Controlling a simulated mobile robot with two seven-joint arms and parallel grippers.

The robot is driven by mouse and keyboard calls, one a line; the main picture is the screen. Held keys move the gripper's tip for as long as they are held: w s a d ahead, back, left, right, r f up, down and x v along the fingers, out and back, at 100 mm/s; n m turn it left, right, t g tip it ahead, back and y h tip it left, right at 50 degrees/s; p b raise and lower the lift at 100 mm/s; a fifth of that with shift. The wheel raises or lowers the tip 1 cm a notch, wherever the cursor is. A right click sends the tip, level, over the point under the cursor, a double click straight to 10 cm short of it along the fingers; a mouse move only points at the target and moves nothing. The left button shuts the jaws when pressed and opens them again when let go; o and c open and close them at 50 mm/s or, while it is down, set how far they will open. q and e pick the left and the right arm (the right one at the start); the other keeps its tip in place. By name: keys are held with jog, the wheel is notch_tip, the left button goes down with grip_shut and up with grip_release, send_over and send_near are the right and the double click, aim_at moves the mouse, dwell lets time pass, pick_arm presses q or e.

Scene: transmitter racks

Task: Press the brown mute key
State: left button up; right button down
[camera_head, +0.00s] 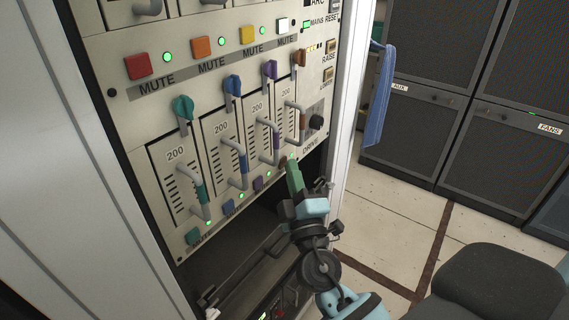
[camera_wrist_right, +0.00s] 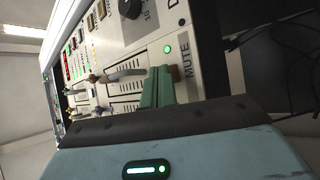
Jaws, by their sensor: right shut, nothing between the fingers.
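The brown mute key (camera_head: 283,161) is the rightmost in the lower row of small keys on the rack panel, just under the brown-handled slider. My right gripper (camera_head: 292,166) has green fingers, which are shut and empty. Their tips are right beside the brown key and partly cover it in the head view. In the right wrist view the brown key (camera_wrist_right: 175,73) shows just past the fingertips (camera_wrist_right: 161,72), by the word MUTE and a lit green lamp (camera_wrist_right: 168,49). I cannot tell whether the tips touch it. My left gripper is not in view.
Teal (camera_head: 193,236), blue (camera_head: 228,207) and purple (camera_head: 258,184) keys share the lower row. Grey bar handles (camera_head: 234,147) stick out above them. A black knob (camera_head: 316,122) sits to the right. An upper mute row has a red key (camera_head: 137,66). Dark cabinets (camera_head: 431,92) stand behind right.

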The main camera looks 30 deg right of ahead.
dwell(0.5)
jog(key=shift+s+d, duration=0.15)
jog(key=shift+s, duration=0.3)
jog(key=s, duration=0.1)
jog(key=s+d, duration=0.1)
jog(key=s, duration=0.1)
jog(key=s+d+b, duration=0.1)
jog(key=s, duration=0.1)
jog(key=shift+s+d, duration=0.15)
jog(key=shift+s, duration=0.1)
dwell(0.5)
